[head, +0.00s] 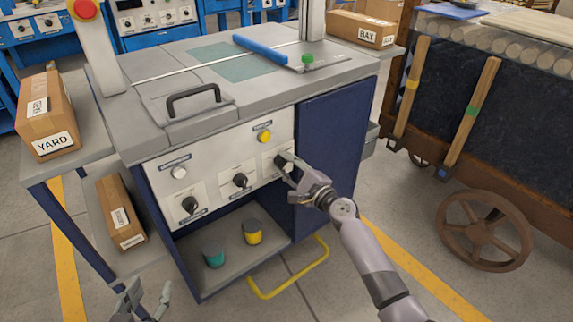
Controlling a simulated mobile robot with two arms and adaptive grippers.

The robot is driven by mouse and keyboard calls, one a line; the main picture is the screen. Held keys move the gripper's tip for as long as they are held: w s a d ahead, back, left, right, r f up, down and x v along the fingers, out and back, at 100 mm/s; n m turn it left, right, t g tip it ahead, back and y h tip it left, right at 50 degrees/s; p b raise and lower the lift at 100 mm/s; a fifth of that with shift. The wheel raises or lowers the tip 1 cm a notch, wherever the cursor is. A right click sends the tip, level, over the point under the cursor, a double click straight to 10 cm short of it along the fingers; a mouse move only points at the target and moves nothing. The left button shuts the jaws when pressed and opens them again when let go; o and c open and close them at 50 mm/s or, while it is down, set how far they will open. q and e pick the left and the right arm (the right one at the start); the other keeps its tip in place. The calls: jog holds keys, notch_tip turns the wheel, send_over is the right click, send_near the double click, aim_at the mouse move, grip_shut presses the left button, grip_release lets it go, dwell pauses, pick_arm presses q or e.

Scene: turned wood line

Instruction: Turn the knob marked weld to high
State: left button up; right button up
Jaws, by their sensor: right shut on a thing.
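The control panel (218,176) on the front of the blue machine has a row of black knobs, with labels too small to read. The left knob (190,205) and the middle knob (240,181) are uncovered. My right gripper (285,162) is shut on the right knob, its fingers hiding most of it. I cannot read which knob is marked weld, nor see where the right knob points. My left gripper (141,301) is open and empty, low at the bottom edge, away from the panel.
A white button (179,172) and a yellow button (264,136) sit above the knobs. A shelf below holds a teal pot (213,254) and a yellow pot (252,232). A yellow rail (292,283) sticks out low in front. A wheeled cart (484,231) stands at right.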

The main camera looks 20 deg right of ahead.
dwell(0.4)
jog(key=o, duration=1.2)
jog(key=shift+c, duration=0.2)
jog(key=v, duration=1.2)
